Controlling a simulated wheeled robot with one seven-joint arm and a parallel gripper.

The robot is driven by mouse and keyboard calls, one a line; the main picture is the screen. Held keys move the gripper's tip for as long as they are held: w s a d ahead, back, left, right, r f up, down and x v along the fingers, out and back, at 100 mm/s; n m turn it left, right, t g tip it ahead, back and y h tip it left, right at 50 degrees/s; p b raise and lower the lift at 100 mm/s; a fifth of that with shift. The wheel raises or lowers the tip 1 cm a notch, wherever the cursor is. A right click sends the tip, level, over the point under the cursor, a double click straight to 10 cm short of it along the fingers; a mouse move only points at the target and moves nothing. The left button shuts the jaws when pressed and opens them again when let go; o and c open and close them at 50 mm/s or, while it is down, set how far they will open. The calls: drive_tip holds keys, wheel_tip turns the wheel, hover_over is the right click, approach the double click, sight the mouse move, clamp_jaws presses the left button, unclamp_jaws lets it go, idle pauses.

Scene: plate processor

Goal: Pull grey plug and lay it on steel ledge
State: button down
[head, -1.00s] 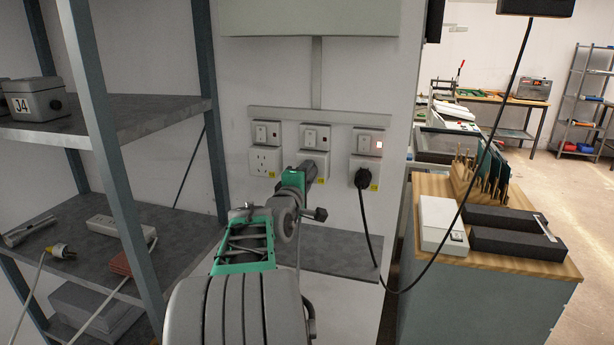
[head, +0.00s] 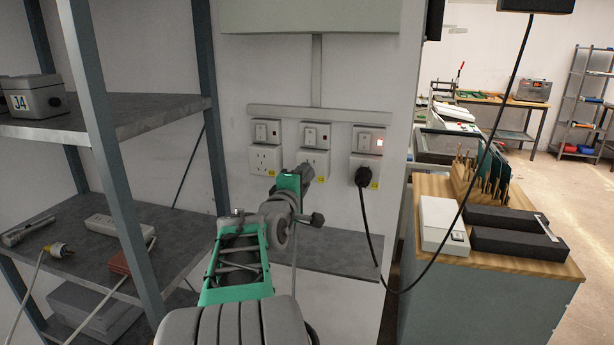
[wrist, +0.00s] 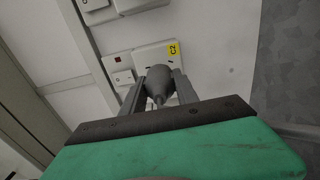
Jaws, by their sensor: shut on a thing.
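The grey plug (wrist: 158,82) is between the fingers of my gripper (wrist: 159,77) in the wrist view, in front of the middle socket (wrist: 143,58) with its yellow C2 label. My gripper is shut on the plug's body. In the head view my gripper (head: 304,174) is at the lower left of the middle socket (head: 317,158) and mostly hides the plug. I cannot tell whether the pins are clear of the socket. A grey cord hangs below. The steel ledge (head: 335,256) juts from the wall below the sockets and looks bare.
A black plug (head: 363,178) with a hanging black cord is in the right socket. The left socket (head: 266,160) is empty. A metal shelf rack (head: 140,108) stands close on the left. A wooden-topped cabinet (head: 426,187) with dark blocks stands on the right.

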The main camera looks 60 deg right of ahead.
drive_tip(key=shift+s+a+b, duration=0.15)
drive_tip(key=shift+a+b, duration=0.1)
drive_tip(key=shift+a, duration=0.5)
drive_tip(key=shift+s+a+b, duration=0.1)
drive_tip(key=shift+a+b, duration=0.15)
drive_tip(key=shift+a, duration=0.45)
